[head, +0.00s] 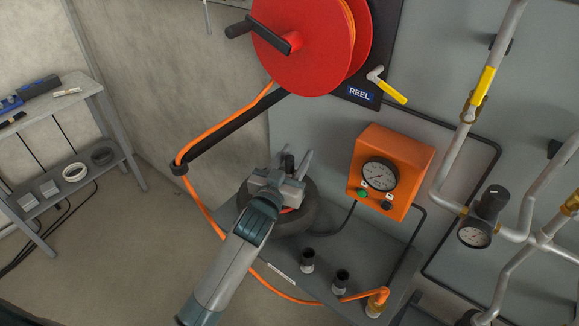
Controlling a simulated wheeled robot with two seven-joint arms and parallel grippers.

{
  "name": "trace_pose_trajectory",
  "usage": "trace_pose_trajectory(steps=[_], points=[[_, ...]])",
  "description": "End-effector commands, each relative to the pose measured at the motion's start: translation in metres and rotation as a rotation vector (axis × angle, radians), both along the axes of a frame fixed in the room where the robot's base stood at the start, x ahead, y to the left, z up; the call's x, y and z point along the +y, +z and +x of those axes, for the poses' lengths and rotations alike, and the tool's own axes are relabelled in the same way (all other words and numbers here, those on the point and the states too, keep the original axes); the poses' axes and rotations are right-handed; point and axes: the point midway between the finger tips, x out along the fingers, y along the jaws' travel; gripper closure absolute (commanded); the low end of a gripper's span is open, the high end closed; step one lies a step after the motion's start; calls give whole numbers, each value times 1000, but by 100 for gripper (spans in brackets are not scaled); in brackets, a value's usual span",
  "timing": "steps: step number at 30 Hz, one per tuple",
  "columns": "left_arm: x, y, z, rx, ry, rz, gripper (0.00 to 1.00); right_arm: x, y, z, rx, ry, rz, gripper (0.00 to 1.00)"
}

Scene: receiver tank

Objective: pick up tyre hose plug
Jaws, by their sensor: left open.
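My left gripper (291,164) is open over a dark tyre (298,219) on the grey bench, its fingers pointing up and away in the head view. A small dark piece (288,161) shows close to the fingers; it may be the tyre hose plug, but I cannot tell whether it is part of the gripper. The gripper and wrist hide much of the tyre's middle. The orange hose (192,141) runs from the red reel through a guide arm, down behind my arm, to a brass fitting (378,300) at the bench's right end. My right gripper is not in view.
An orange gauge box (412,151) stands right of the tyre. Two dark sockets (308,257) (342,278) stand on the bench front. The red reel (300,55) hangs above. Pipes with a gauge (474,236) fill the right. A shelf (75,90) stands left; floor between is clear.

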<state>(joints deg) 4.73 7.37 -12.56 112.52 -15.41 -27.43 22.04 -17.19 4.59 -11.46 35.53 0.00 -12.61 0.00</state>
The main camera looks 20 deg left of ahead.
Motion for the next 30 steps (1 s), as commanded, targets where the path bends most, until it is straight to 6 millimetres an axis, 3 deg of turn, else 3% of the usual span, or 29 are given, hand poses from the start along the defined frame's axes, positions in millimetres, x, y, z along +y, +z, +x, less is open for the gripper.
trace_pose_trajectory(steps=[5, 10, 23, 30], points=[[0, 0, 0, 0, 0, 0, 60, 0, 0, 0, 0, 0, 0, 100], [0, 0, 0, 0, 0, 0, 100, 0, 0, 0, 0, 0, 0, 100], [0, 6, 0, -3, 0, 0, 100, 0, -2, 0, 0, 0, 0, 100], [0, 34, 0, -7, -1, -2, 100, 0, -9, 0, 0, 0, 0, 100]])
